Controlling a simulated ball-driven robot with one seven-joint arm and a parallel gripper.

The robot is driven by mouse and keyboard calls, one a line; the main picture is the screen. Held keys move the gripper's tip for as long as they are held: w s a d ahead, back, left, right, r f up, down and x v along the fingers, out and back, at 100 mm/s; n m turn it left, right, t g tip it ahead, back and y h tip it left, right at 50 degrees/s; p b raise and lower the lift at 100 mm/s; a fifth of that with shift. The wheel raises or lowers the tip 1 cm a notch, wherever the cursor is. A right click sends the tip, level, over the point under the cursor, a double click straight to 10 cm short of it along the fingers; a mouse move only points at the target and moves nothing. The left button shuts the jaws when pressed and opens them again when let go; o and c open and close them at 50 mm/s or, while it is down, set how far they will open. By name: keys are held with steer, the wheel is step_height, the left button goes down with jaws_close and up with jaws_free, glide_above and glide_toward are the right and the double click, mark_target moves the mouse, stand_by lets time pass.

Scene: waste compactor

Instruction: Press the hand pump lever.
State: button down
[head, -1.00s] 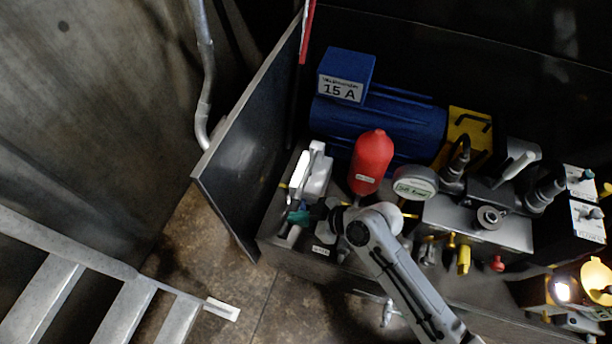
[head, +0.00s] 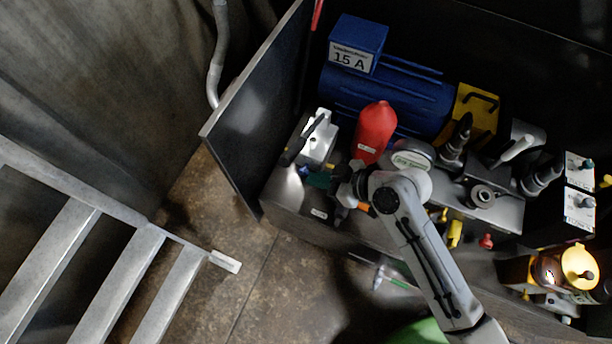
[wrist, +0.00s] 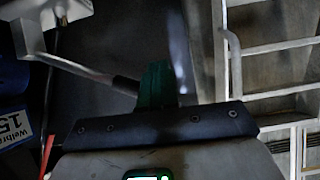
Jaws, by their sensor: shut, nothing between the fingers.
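The hand pump (head: 321,150) is a white block at the left end of the grey power unit in the head view. Its lever (head: 294,152), with a dark grip, slants down to the left. In the wrist view the lever (wrist: 75,65) is a pale rod running from the white pump part (wrist: 62,10) to a dark grip (wrist: 125,84). My gripper (head: 317,180), with teal fingertips, is shut and empty just below the pump in the head view. In the wrist view the teal fingertips (wrist: 156,84) appear right beside the grip; I cannot tell whether they touch.
A red accumulator (head: 375,130) and a blue motor (head: 385,98) stand right of the pump. An open dark cabinet door (head: 250,110) is close on the left. Several valves and a gauge (head: 411,157) lie to the right. A metal ladder (head: 120,275) stands at lower left, with clear floor between.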

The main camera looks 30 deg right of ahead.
steer(key=v, duration=0.4)
steer(key=shift+s+d+r, duration=0.2)
steer(key=shift+s+r, duration=0.05)
stand_by(1.3)
